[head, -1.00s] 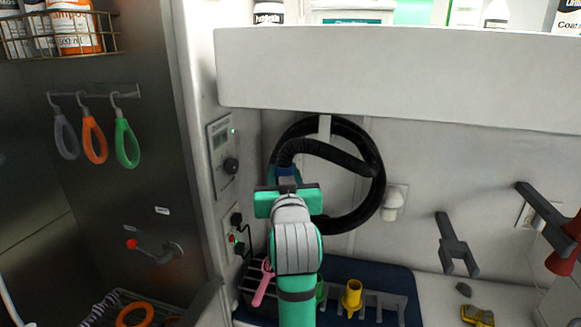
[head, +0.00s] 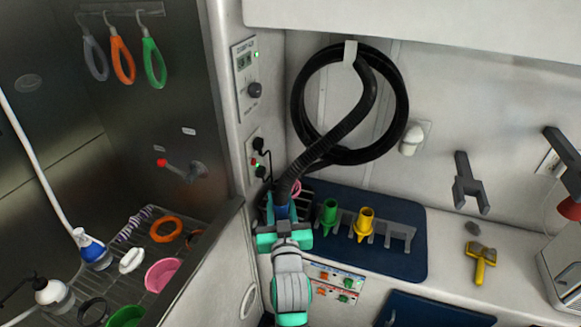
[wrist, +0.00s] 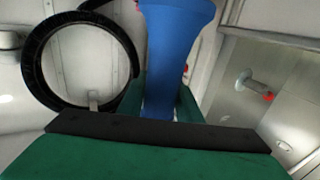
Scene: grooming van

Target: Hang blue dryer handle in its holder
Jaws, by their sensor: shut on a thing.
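The blue dryer handle (head: 281,212) is in my gripper (head: 281,230), on the end of a ribbed black hose (head: 330,140). In the wrist view the blue handle (wrist: 176,55) stands up between my green fingers, which are shut on it. My gripper is low, in front of the left end of the counter. A dark grey forked holder (head: 468,185) sticks out from the back wall to the right, empty and well apart from the handle. Another dark bracket (head: 567,155) is at the far right, near a red object (head: 568,208). Which holder belongs to the blue handle is not marked.
A grey rack with a green nozzle (head: 328,214) and a yellow nozzle (head: 364,222) stands on a blue mat (head: 410,262), right of my gripper. A yellow tool (head: 481,262) lies farther right. A metal tub wall (head: 200,265) is to the left. Wall space below the fork is clear.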

